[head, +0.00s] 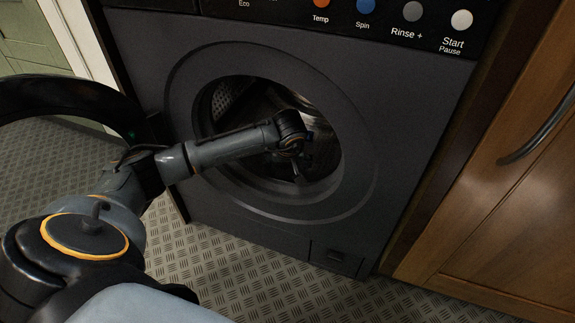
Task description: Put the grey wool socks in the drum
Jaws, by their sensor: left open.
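The drum (228,96) shows through the round opening of a dark grey washing machine (415,120). Its metal wall is partly lit, and its lower part is dark. My left arm comes in from the left and crosses the opening's left rim in the picture. My left gripper (300,168) is at the opening, in front of the dark inside; it is open, and I see nothing held in it. How deep it is inside the opening is hard to tell. I cannot make out the grey wool socks; the drum's floor is dark and partly hidden by my arm. My right gripper is not in view.
The round door (70,87) stands swung open at the left, close to my left arm. A control panel (385,18) runs above the opening. A wooden cabinet (510,200) with a metal handle stands on the right. The patterned floor (235,280) in front is clear.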

